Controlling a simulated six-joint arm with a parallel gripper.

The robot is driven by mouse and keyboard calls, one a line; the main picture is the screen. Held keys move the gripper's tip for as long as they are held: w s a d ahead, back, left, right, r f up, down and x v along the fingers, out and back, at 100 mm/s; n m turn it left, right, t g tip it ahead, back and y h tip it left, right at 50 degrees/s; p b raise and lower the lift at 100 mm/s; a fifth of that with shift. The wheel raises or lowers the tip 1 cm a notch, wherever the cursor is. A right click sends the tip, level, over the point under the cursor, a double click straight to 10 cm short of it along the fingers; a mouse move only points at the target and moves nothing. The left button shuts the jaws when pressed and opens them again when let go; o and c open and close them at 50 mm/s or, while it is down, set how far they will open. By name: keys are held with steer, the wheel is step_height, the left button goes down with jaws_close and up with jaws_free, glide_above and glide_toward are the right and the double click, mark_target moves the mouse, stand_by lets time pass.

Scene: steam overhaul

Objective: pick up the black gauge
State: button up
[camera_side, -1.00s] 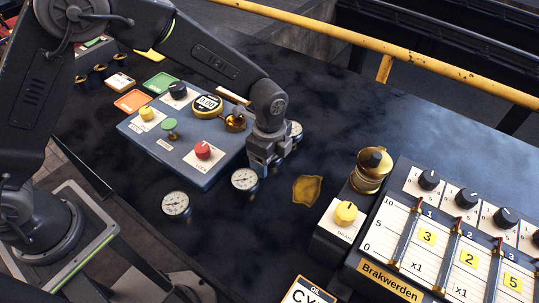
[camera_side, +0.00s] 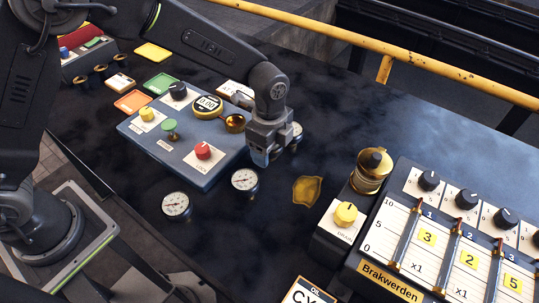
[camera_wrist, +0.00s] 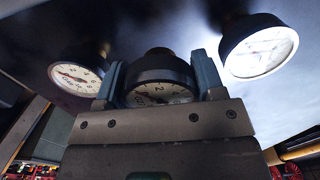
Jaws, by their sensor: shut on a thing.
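My gripper (camera_side: 266,152) hangs over the dark bench, just right of the blue panel. In the wrist view my gripper (camera_wrist: 159,78) has its two blue fingers shut on the sides of a black-rimmed round gauge (camera_wrist: 158,90). The gauge's pale dial is partly cut off by the gripper body. In the side view the fingers mostly hide this gauge, so I cannot tell whether it is clear of the bench. A second gauge (camera_wrist: 77,76) is to the left and a third gauge (camera_wrist: 258,47) to the right in the wrist view.
Two white-dial gauges, one at the front (camera_side: 176,205) and one nearer my gripper (camera_side: 244,180), stand beside the blue panel (camera_side: 190,165). Another gauge (camera_side: 297,131) shows just right of my gripper. A brass valve (camera_side: 371,171) and slider panel (camera_side: 440,235) are right.

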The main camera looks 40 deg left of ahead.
glide_toward(236, 125)
steer(key=s+d, duration=0.2)
steer(key=s, duration=0.2)
steer(key=w, duration=0.1)
steer(key=w+a, duration=0.2)
steer(key=shift+w+f, duration=0.15)
steer(key=shift+f, duration=0.1)
steer(key=shift+w+f, duration=0.15)
steer(key=shift+w, duration=0.15)
steer(key=shift+f, duration=1.8)
steer(key=shift+f, duration=0.55)
steer(key=shift+f, duration=0.35)
steer(key=shift+f, duration=0.35)
